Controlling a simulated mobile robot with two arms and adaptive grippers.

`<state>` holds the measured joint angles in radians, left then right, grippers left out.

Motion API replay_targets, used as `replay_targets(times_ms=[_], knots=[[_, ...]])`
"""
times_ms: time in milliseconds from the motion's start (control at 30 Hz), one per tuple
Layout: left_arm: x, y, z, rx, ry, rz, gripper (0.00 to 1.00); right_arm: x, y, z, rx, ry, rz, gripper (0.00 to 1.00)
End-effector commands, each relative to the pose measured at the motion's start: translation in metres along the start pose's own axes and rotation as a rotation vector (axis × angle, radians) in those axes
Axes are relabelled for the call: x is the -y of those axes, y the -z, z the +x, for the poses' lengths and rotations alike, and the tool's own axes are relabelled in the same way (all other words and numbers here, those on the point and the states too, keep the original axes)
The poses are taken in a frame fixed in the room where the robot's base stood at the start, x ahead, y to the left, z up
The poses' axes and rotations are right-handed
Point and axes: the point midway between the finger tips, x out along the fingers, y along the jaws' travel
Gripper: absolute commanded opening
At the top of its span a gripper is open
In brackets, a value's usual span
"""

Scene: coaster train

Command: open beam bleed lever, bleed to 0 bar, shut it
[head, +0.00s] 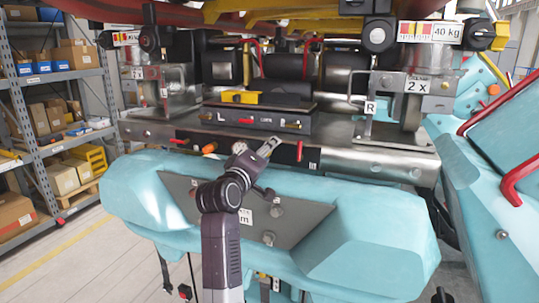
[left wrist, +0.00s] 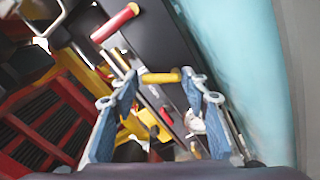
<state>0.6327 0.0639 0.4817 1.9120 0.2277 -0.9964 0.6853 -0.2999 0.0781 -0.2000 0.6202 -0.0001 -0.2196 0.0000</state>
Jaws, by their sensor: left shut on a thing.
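My left gripper (head: 270,145) reaches up from the bottom of the head view to the front edge of the metal beam (head: 350,155). In the left wrist view its two blue-padded fingers (left wrist: 160,80) are closed on a short yellow handle (left wrist: 162,77), which spans the space between the fingertips. The gripper hides this handle in the head view. A red lever (head: 299,151) hangs from the beam just right of the gripper. A red handle (left wrist: 115,22) also shows in the left wrist view. I cannot make out a pressure reading. My right gripper is in neither view.
A dark panel (head: 240,119) with small levers sits on the beam behind the gripper. An orange knob (head: 209,148) is left of it. A teal body (head: 370,235) lies below the beam. Shelving (head: 50,130) stands at the left, and a red bar (head: 512,185) is at the right.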

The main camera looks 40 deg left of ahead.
Motion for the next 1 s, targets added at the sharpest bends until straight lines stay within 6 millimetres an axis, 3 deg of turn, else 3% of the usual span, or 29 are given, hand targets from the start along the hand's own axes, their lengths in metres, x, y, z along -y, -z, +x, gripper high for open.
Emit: replay_targets(times_ms=[500,1000], knots=[[0.001,0.009,0.000,0.000,-0.002,-0.413,0.18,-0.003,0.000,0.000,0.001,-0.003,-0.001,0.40],[0.003,0.012,0.000,-0.001,-0.001,-0.542,0.18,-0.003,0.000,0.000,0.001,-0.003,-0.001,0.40]])
